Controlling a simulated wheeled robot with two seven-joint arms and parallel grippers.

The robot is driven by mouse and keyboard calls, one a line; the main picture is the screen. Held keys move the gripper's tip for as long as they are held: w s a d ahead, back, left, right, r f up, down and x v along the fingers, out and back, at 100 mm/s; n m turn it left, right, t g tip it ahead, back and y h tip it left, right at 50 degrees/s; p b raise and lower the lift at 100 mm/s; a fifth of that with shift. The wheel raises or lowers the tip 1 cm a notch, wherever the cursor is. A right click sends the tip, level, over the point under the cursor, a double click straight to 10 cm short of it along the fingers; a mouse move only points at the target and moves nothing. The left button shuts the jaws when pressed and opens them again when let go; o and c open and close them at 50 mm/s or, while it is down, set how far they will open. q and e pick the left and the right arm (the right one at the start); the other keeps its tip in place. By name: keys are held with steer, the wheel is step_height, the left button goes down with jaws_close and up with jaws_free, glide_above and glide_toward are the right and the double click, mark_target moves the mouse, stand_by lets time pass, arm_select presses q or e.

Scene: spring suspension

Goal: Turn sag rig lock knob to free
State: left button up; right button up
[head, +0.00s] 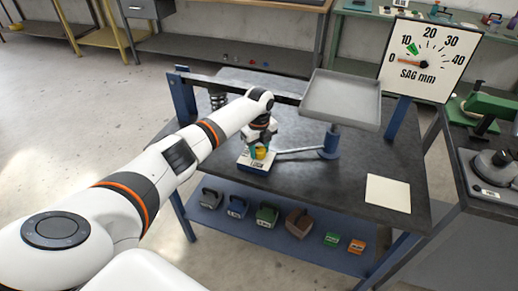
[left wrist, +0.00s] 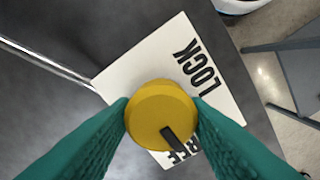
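The yellow lock knob (left wrist: 155,112) sits on a white label plate (left wrist: 130,70) on the dark bench; the knob also shows in the head view (head: 260,154). In the left wrist view its black pointer mark aims toward the word FREE, which is partly hidden. The word LOCK is fully readable. My left gripper (left wrist: 161,108) has its green fingers against opposite sides of the knob, pointing down at it from above in the head view. My right gripper is not in view.
A grey tray (head: 342,98) stands on a blue post right of the knob, with a metal rod between. A sag dial (head: 425,60) has its needle near 0. A blank card (head: 388,193) lies at right. Several weights sit on the lower shelf (head: 270,232).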

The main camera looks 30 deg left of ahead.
mark_target(259, 148)
arm_select(q)
steer(key=shift+o, duration=1.4)
steer(key=shift+r, duration=0.1)
step_height(259, 148, up, 12)
steer(key=b, duration=0.1)
